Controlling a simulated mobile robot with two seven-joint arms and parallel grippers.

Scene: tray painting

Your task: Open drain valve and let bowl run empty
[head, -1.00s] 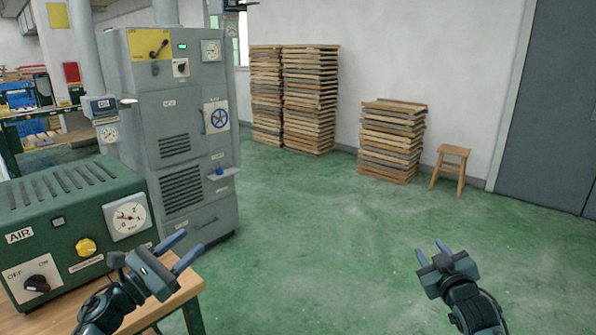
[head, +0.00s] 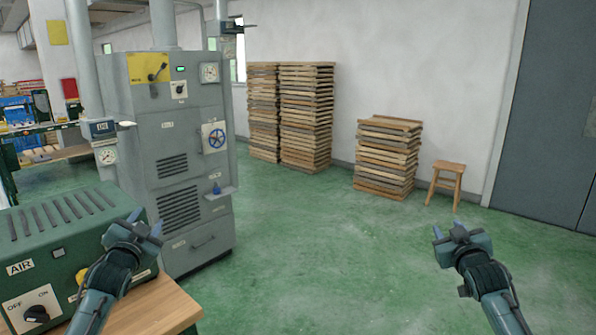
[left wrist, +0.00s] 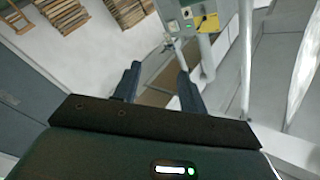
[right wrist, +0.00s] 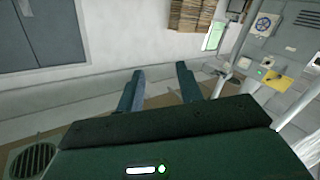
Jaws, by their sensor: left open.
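I cannot make out a bowl, nor a valve marked as a drain, in any view. A blue handwheel (head: 217,138) sits on a white plate on the grey cabinet (head: 135,200), left of centre in the head view. A small blue part (head: 217,188) is on a little ledge below it. My left gripper (head: 145,221) is open and empty, in front of the green AIR box in the picture. Its fingers stand apart in the left wrist view (left wrist: 158,82). My right gripper (head: 448,228) is open and empty over the floor at right; the right wrist view shows its parted fingers (right wrist: 160,84).
The green AIR box (head: 35,255) with an OFF/ON knob (head: 38,314) stands on a wooden table (head: 165,308) at lower left. A pipe gauge (head: 107,155) is beside the cabinet. Pallet stacks (head: 306,118) and a stool (head: 446,184) are by the wall. The central floor is clear.

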